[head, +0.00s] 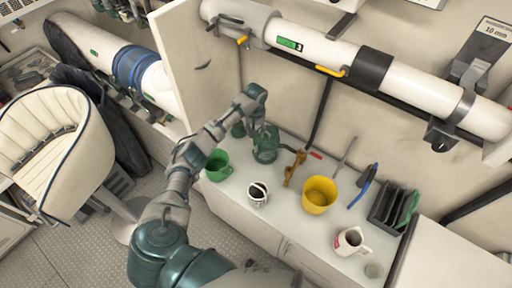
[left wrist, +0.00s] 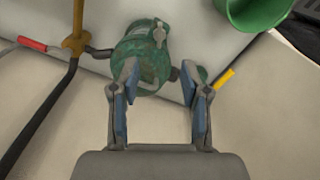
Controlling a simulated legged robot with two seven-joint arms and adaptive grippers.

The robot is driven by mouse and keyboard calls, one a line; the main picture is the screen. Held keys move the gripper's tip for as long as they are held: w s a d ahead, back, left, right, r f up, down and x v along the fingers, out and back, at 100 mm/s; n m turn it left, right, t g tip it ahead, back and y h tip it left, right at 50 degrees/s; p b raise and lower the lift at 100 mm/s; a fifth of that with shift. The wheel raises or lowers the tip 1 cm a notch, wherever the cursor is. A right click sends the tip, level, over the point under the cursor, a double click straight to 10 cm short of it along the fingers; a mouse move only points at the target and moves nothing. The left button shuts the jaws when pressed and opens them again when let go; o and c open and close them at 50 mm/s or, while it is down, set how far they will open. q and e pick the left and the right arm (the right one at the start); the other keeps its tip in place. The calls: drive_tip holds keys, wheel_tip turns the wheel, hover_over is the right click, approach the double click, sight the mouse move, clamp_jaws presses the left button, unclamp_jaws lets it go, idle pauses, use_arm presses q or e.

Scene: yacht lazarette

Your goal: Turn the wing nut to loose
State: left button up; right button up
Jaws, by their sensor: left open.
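A green, rounded metal fitting (left wrist: 140,55) with pipe stubs at its sides stands at the back of the white counter. It also shows in the head view (head: 266,146). A small pale piece on its top, which looks like the wing nut (left wrist: 159,35), shows in the left wrist view. I cannot make out the wing nut in the head view. My left gripper (left wrist: 160,72) is open, its two fingertips apart in front of the fitting, the left one overlapping its edge in the picture. I cannot tell whether they touch it. My right gripper is in neither view.
On the counter (head: 290,232) stand a green mug (head: 218,165), a black-and-white cup (head: 258,194), a yellow bucket (head: 319,194), a white mug (head: 351,242) and a dark rack (head: 389,208). A brown upright piece (head: 293,168) with a red-ended lever is right of the fitting.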

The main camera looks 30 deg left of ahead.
sight(256, 148)
use_arm(q)
wheel_tip(256, 148, down, 12)
drive_tip(key=shift+r, duration=0.25)
clamp_jaws()
